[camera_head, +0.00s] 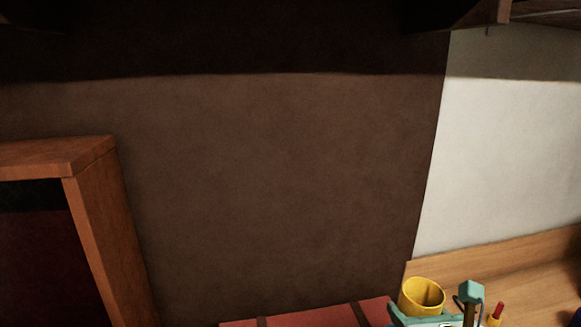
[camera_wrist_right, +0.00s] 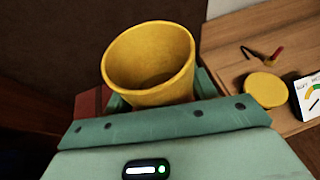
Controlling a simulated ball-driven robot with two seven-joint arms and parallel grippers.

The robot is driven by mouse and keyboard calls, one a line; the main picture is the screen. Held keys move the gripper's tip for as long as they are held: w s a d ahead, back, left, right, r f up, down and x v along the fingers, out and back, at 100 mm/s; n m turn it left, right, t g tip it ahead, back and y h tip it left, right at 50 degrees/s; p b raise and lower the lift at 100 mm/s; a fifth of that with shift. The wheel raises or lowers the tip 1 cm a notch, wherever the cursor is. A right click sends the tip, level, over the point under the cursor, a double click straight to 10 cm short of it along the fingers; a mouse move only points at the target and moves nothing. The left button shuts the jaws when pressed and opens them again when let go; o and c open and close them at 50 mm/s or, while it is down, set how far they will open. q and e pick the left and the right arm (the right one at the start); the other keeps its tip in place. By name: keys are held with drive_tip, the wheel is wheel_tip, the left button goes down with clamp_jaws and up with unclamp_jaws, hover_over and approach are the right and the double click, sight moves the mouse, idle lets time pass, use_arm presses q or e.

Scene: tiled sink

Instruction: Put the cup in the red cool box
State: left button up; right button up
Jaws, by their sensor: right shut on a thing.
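The yellow cup (camera_head: 422,297) is at the bottom right of the head view. It also fills the upper middle of the right wrist view (camera_wrist_right: 150,65), with its open mouth showing and a slight tilt. My right gripper (camera_head: 440,318) is shut on the cup; its fingers are mostly hidden behind the cup and the gripper body. A red surface, probably the red cool box (camera_head: 320,317), shows at the bottom edge of the head view, left of and behind the cup. Only its top part with dark bands is in view. My left gripper is not in view.
A wooden counter (camera_head: 530,275) lies at the right. In the right wrist view it holds a round yellow object (camera_wrist_right: 266,89), a small red-tipped item (camera_wrist_right: 276,54) and a white card with a gauge (camera_wrist_right: 309,95). A wooden frame (camera_head: 105,220) stands at the left.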

sight(421, 298)
drive_tip(key=shift+s+a+f, duration=0.25)
drive_tip(key=shift+f, duration=0.35)
drive_tip(key=shift+s+a+f, duration=0.25)
drive_tip(key=shift+f, duration=0.3)
drive_tip(key=r, duration=0.1)
drive_tip(key=w+d+r+p, duration=0.1)
drive_tip(key=r, duration=0.1)
drive_tip(key=shift+w+d+r+p, duration=0.15)
drive_tip(key=shift+w+d+p, duration=0.1)
drive_tip(key=shift+w+p, duration=0.05)
drive_tip(key=w+d+f+n+y+p, duration=0.1)
drive_tip(key=w, duration=0.1)
drive_tip(key=w+d+f+n+y+p, duration=0.1)
drive_tip(key=shift+w+d+f+p, duration=0.2)
drive_tip(key=shift+w+p, duration=0.1)
drive_tip(key=shift+w, duration=0.05)
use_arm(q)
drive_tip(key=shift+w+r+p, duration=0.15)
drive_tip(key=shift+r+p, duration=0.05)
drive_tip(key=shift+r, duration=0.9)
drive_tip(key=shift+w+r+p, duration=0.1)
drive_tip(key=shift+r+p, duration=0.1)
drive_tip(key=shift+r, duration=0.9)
use_arm(e)
drive_tip(key=s+a+f+n+g+y, duration=0.1)
drive_tip(key=s+f+n+g+y, duration=0.1)
drive_tip(key=f+n+y, duration=0.3)
drive_tip(key=shift+s+f+n+g+y, duration=0.35)
drive_tip(key=shift+s+f+y, duration=0.2)
drive_tip(key=shift+f, duration=0.35)
